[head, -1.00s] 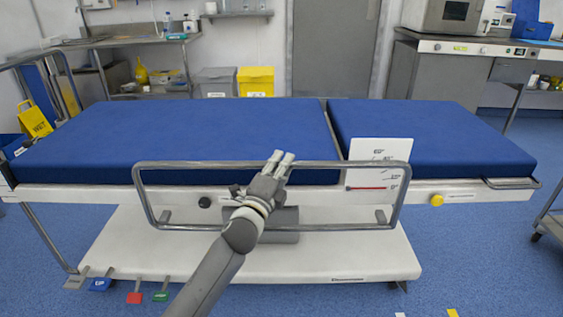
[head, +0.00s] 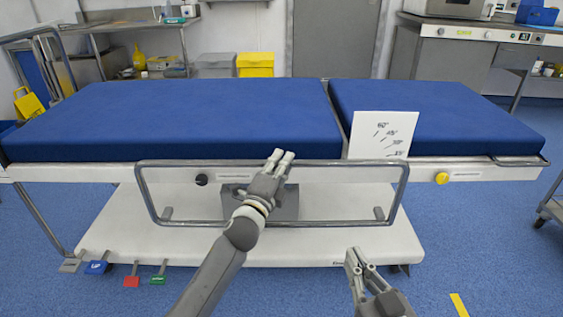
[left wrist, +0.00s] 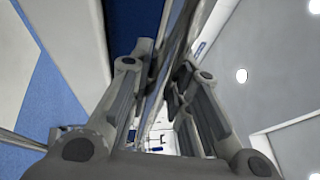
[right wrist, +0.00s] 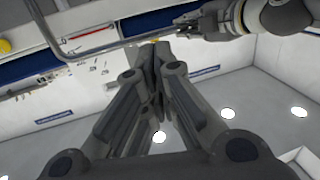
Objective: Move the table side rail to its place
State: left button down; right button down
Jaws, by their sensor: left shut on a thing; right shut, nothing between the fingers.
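The side rail (head: 400,205), a grey tubular loop with rounded corners, hangs in front of the operating table's near side (head: 480,173). Its top bar lies level with the lower edge of the blue mattress. My left gripper (head: 283,157) is shut on the top bar near the middle. The bar also runs between its fingers in the left wrist view (left wrist: 178,40). Two short stubs show near the rail's lower corners; whether the rail touches the table is unclear. My right gripper (head: 354,256) is shut and empty, below the rail's right end. The rail crosses the right wrist view (right wrist: 95,48).
A white angle card (head: 384,133) stands at the mattress gap, partly behind the rail. A black knob (head: 201,180) and yellow knob (head: 441,178) sit on the table side. Coloured pedals (head: 131,281) are at lower left.

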pick_arm(q)
jog(key=shift+f, duration=0.45)
pick_arm(e)
jog(key=shift+a+r+t+y, duration=0.1)
jog(key=shift+r+t+y, duration=0.25)
jog(key=shift+r, duration=0.5)
pick_arm(q)
jog(key=shift+f, duration=0.15)
jog(key=c, duration=1.3)
grip_release()
jog(key=shift+r, duration=0.25)
jog(key=shift+s+a, duration=0.1)
pick_arm(e)
jog(key=shift+f, duration=0.1)
pick_arm(q)
jog(key=v, duration=1.1)
jog(key=shift+s+a+f, duration=0.15)
jog(key=shift+s+f, duration=0.05)
jog(key=shift+s, duration=0.15)
